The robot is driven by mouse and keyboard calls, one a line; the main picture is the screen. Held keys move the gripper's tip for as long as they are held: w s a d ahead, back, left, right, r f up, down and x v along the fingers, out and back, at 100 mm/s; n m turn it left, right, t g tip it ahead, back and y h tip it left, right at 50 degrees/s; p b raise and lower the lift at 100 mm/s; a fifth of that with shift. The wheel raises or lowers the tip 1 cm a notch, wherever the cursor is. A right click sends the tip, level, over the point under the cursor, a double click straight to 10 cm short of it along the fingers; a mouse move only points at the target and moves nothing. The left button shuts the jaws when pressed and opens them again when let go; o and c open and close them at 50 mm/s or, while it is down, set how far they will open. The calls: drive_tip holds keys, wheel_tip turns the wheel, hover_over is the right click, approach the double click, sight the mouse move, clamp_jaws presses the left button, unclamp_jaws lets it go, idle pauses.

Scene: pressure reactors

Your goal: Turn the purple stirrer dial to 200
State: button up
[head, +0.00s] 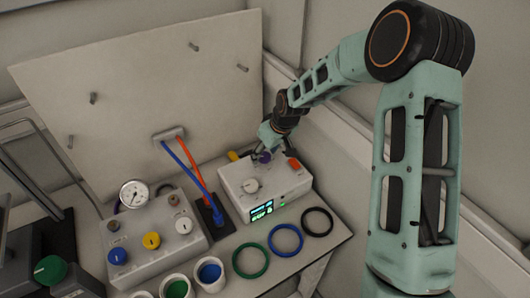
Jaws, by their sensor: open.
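The purple stirrer dial (264,157) is on the top of the white control box (234,203), near its back edge. My gripper (269,151) is open and close above the dial, with its fingers around or just beside it. Whether the fingers touch the dial cannot be told. The dial is partly hidden by my gripper, and its pointer and scale are too small to read. A lit green display (261,210) is on the box's front, its digits not readable.
The box also bears a white dial (251,185), an orange part (294,163) and a yellow part (233,156). A valve box (158,262) with a gauge (133,193) stands left. Black (317,222), blue (286,240) and green rings (250,260) lie in front.

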drive_tip(key=c, duration=1.2)
drive_tip(key=shift+o, duration=0.2)
drive_tip(key=shift+f+m+b, duration=0.15)
drive_tip(key=shift+m+b, duration=0.15)
drive_tip(key=shift+b, duration=0.3)
drive_tip(key=m+b, duration=0.1)
drive_tip(key=b, duration=0.2)
drive_tip(key=shift+a+f+m+t+h, duration=0.15)
drive_tip(key=shift+m+t+h, duration=0.15)
drive_tip(key=shift+m+t, duration=0.1)
drive_tip(key=m+h+b, duration=0.1)
drive_tip(key=m+b, duration=0.1)
drive_tip(key=b, duration=0.1)
drive_tip(key=shift+m, duration=0.3)
drive_tip(key=m+h+b, duration=0.1)
drive_tip(key=m+b, duration=0.2)
drive_tip(key=shift+m+t, duration=0.3)
drive_tip(key=shift+r+m+h+b, duration=0.25)
drive_tip(key=shift+m+h+b, duration=0.6)
drive_tip(key=shift+m, duration=0.65)
